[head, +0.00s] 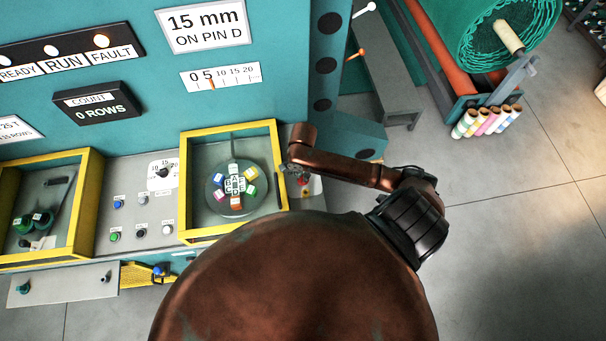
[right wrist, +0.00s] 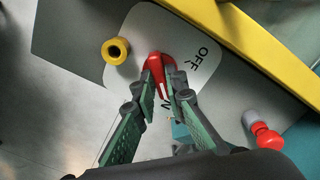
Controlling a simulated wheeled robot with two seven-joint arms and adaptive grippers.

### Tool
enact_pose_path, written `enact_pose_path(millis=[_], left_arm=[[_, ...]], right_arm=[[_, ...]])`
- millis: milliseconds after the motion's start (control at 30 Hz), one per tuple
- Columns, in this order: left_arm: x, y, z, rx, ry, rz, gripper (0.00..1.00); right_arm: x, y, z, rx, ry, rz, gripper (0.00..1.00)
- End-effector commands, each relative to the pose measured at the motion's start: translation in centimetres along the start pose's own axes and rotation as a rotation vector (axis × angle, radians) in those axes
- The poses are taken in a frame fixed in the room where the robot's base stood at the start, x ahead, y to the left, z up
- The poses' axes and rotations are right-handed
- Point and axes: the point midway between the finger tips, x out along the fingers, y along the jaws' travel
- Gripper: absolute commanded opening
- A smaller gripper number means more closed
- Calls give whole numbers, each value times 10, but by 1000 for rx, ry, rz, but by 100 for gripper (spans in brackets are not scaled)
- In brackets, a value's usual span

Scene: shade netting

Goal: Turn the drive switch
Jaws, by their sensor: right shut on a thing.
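The drive switch is a red knob (right wrist: 156,66) on a white plate in the right wrist view. The word OFF (right wrist: 199,57) stands to the right of the knob, and another label below it is mostly hidden by the fingers. My right gripper (right wrist: 162,84) is shut on the red knob, a finger on each side, and a white mark on the knob shows between them. In the head view my right gripper (head: 299,174) reaches down to the panel's right end, just right of a yellow-framed window, and mostly hides the switch. My left gripper is in neither view.
A yellow post with a dark centre (right wrist: 116,50) and a red-capped knob (right wrist: 266,136) stand near the switch. A yellow frame (head: 282,160) edges a round tray of coloured blocks.

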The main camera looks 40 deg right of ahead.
Motion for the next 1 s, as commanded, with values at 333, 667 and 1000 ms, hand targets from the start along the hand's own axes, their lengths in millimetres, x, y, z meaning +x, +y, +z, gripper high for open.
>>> enact_pose_path(millis=[333,667,1000], left_arm=[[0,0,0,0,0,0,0],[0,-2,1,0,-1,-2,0],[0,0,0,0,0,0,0]], right_arm=[[0,0,-1,0,1,0,29],[-9,-1,0,0,1,-1,29],[-75,-2,0,-1,1,-5,29]])
